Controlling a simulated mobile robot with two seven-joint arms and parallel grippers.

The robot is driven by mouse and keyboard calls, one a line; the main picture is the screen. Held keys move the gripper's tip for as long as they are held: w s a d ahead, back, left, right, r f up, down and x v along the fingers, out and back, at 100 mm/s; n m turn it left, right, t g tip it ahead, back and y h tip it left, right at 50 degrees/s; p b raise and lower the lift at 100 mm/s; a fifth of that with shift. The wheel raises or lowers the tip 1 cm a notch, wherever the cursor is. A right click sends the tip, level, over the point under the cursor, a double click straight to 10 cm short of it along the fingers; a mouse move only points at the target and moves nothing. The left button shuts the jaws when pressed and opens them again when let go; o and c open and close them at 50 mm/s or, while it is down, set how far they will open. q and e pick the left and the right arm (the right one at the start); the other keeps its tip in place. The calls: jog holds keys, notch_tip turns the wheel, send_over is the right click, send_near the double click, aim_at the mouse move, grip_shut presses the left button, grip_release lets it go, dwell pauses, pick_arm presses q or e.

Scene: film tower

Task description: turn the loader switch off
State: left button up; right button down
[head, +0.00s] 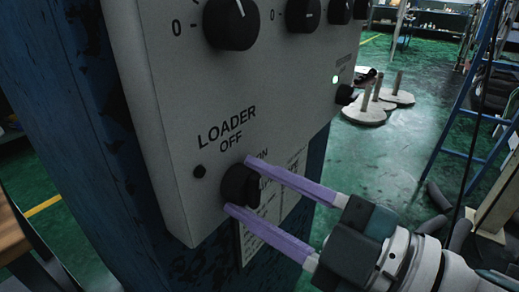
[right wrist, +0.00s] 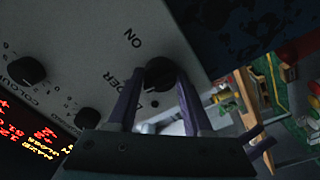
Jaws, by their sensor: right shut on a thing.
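The loader switch is a black round knob (head: 236,187) low on the grey control panel (head: 165,110), under the words LOADER and OFF; ON is partly legible to its right. My right gripper (head: 239,184) has its two purple fingers on either side of the knob, one above and one below, and is shut on it. The right wrist view also shows the knob (right wrist: 160,72) between the fingertips. A small dark round lamp (head: 200,171) sits left of the knob. My left gripper is not in view.
Other black knobs (head: 231,24) line the panel above. A lit white lamp (head: 335,79) and a small black switch (head: 346,94) are at its right edge. A blue ladder (head: 462,130) stands at right.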

jog(key=shift+n, duration=0.6)
jog(key=shift+c, duration=1.7)
grip_release()
jog(key=v, duration=1)
jog(key=shift+b, duration=0.3)
